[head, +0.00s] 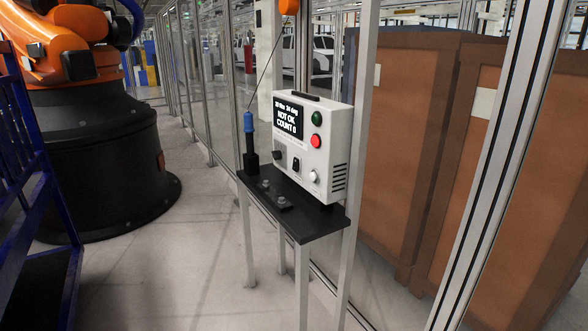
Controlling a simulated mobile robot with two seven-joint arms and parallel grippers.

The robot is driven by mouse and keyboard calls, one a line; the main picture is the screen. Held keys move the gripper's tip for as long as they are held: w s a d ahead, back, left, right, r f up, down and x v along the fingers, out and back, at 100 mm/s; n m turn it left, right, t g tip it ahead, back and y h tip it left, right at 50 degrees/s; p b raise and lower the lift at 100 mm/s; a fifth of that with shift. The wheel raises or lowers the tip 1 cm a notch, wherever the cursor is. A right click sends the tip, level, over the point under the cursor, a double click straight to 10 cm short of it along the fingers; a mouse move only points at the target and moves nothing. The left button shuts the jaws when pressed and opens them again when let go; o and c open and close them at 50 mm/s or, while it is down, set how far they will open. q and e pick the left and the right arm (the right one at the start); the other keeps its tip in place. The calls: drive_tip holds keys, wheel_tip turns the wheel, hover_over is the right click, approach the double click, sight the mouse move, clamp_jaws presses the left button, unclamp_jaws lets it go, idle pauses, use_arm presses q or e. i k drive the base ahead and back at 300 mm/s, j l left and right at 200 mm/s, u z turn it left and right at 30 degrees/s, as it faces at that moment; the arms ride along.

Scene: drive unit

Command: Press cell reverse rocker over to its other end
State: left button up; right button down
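A white control box (325,140) stands on a small black shelf in the middle of the head view. Its screen (288,117) reads "NOT OK" and "COUNT 0". Low on its front is a small black switch (296,165) that looks like a rocker. No label reading "cell reverse" is legible, and I cannot tell which end is pressed in. A dark knob (277,155) is left of it and a pale knob (313,177) right of it. A green button (317,118) sits above a red button (316,141). Neither of my grippers is in view.
The black shelf (325,222) stands on pale legs against a clear fence. A blue-and-black tool (250,140) stands left of the box under a cable. Bolts (281,203) sit at the shelf's front. An orange robot (60,40) is at left, brown crates (390,150) behind. Floor in front is open.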

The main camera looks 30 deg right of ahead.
sight(296, 160)
drive_tip(key=i+z, duration=0.2)
drive_tip(key=i, duration=0.3)
drive_tip(key=i+j+z, duration=0.15)
drive_tip(key=i, duration=0.4)
drive_tip(key=i+j+z, duration=0.2)
drive_tip(key=i, duration=0.3)
drive_tip(key=i+j+z, duration=0.2)
drive_tip(key=i, duration=0.3)
drive_tip(key=j, duration=0.1)
